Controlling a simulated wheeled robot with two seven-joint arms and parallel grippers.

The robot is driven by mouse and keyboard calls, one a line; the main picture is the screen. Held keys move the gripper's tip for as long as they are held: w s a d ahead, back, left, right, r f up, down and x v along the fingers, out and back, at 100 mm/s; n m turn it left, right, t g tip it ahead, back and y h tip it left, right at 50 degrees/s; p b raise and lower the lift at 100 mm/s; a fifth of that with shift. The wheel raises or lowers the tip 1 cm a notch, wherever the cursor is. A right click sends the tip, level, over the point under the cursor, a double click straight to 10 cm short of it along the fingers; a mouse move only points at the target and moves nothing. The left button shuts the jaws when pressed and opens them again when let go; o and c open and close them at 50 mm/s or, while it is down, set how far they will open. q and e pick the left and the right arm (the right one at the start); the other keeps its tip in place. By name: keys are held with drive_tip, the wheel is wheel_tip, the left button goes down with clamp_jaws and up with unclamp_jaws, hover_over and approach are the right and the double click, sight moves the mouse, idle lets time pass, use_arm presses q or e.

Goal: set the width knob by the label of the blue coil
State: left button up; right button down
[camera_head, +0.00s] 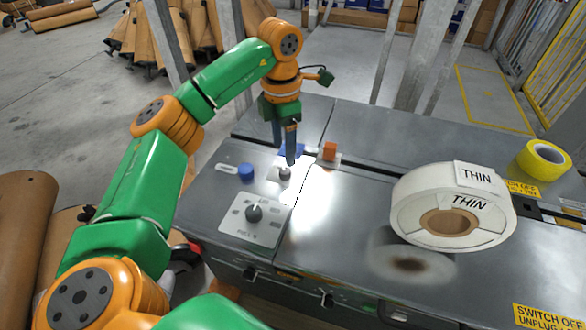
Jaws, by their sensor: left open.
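A grey plate with a dark round knob (254,213) lies on the metal bench; its markings are too small to read fully. A smaller knob (284,173) stands on a small pale plate behind it. My left gripper (285,150) points down, open and empty, with its fingertips close above or behind the smaller knob; I cannot tell whether they touch it. I see no clearly blue coil. My right gripper is out of view.
On the metal bench (370,125) are a blue button (246,171), an orange block (329,150) and a blue piece (293,150) partly behind my fingers. A yellow tape roll (543,160) lies at the far right. Grey posts (430,50) rise behind the bench.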

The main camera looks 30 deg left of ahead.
sight(285, 170)
use_arm(q)
wheel_tip(285, 170, down, 7)
drive_tip(key=shift+f, duration=0.1)
clamp_jaws()
